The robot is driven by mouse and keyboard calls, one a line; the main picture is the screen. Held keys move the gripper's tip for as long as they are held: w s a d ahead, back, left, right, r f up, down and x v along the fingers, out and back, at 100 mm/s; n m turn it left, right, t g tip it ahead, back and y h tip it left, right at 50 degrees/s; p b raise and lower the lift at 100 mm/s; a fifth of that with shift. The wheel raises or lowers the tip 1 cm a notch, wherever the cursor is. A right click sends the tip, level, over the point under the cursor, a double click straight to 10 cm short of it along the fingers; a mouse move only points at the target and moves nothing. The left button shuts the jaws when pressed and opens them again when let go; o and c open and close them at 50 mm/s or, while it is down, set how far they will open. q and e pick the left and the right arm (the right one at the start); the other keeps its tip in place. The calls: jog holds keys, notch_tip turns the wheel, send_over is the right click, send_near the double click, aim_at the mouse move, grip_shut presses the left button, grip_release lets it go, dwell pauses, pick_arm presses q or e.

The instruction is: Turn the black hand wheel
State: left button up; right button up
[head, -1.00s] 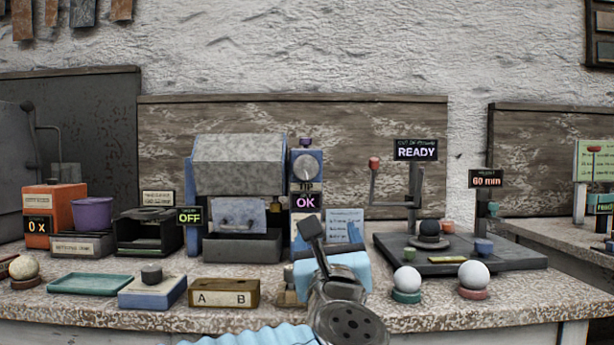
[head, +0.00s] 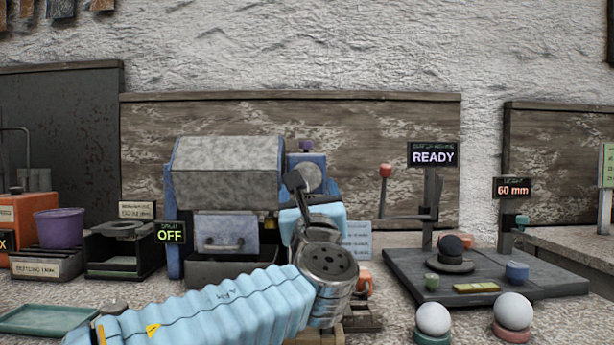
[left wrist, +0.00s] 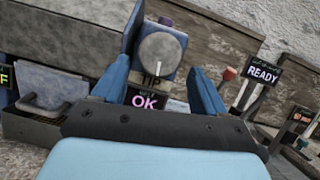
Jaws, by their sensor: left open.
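The hand wheel appears to be the round grey disc (head: 311,178) on the blue post beside the grey machine; it looks grey rather than black. In the head view my left gripper partly hides it. In the left wrist view the wheel (left wrist: 160,54) faces me, with a white mark at its lower edge and TIP and OK signs below. My left gripper (head: 296,182) is in front of the post. In the left wrist view its open fingers (left wrist: 160,68) lie either side of the wheel's lower part, and nothing is between them. Contact is not visible. My right gripper is not in view.
The grey machine (head: 228,172), with an OFF sign (head: 171,233), stands left of the post. White spheres (head: 433,319) stand on stands at the front right.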

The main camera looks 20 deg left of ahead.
aim_at(307, 180)
pick_arm(q)
jog(key=x, duration=0.5)
jog(key=shift+p, duration=0.4)
jog(key=shift+c, duration=0.3)
jog(key=c, duration=0.7)
